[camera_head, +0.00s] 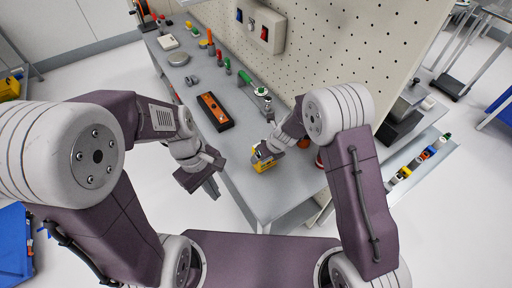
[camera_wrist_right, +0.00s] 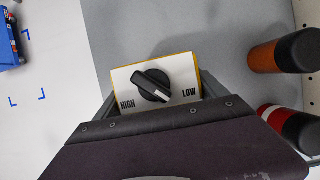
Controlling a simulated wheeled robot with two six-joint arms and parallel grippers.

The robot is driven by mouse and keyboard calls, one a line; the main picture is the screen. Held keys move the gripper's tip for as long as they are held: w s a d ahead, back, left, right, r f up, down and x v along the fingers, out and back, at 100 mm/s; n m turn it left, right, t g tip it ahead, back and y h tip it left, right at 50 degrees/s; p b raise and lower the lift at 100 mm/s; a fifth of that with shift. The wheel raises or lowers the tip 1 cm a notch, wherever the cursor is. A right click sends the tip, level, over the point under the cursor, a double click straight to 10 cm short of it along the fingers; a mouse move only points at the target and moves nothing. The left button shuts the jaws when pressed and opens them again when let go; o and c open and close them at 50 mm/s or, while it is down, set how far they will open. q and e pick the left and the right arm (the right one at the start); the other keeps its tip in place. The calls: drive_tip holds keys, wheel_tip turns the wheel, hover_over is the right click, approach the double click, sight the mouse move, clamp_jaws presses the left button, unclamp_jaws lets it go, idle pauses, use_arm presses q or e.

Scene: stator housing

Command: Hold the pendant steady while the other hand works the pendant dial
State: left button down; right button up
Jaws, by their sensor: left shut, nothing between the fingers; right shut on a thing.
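The yellow pendant (camera_head: 262,166) is at the front edge of the grey workbench in the head view, in my right gripper (camera_head: 264,157). In the right wrist view its white face (camera_wrist_right: 182,72) carries a black dial (camera_wrist_right: 152,86) between the words HIGH and LOW. The dial's white mark points to the lower right, towards LOW. My right gripper's fingers are on either side of the pendant and shut on it. My left gripper (camera_head: 211,188) is shut and empty, off the bench's front edge, to the left of the pendant and apart from it.
The workbench (camera_head: 204,107) holds an orange-and-black level-like tool (camera_head: 214,111) and several hand tools further back. An orange-and-black cylinder (camera_wrist_right: 285,52) and a red, white and black one (camera_wrist_right: 290,128) stand right of the pendant. A pegboard (camera_head: 335,50) rises behind. Open floor lies left.

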use_arm(q)
drive_tip(key=w+d+r+n+g+h, duration=0.2)
drive_tip(key=w+d+r+n+h, duration=0.25)
drive_tip(key=d+n, duration=0.4)
use_arm(e)
drive_tip(key=shift+r, duration=0.1)
drive_tip(key=shift+w+d, duration=0.1)
drive_tip(key=shift+w, duration=0.1)
use_arm(q)
drive_tip(key=w+r+n+h, duration=0.1)
drive_tip(key=w+n+h, duration=0.6)
drive_tip(key=w+n, duration=0.4)
drive_tip(key=w+a+f+n+t+h, duration=0.2)
drive_tip(key=w+a+f+n+h, duration=0.1)
drive_tip(key=w+a+f, duration=0.15)
use_arm(e)
drive_tip(key=shift+s, duration=0.1)
use_arm(q)
drive_tip(key=n+t+h, duration=0.1)
drive_tip(key=n+t, duration=0.2)
drive_tip(key=n, duration=0.1)
approach(254, 146)
drive_tip(key=s+r, duration=0.1)
drive_tip(key=r, duration=0.1)
drive_tip(key=d, duration=1)
drive_tip(key=shift+w+d+f, duration=0.1)
drive_tip(key=shift+w+f, duration=0.05)
drive_tip(key=shift+w, duration=0.1)
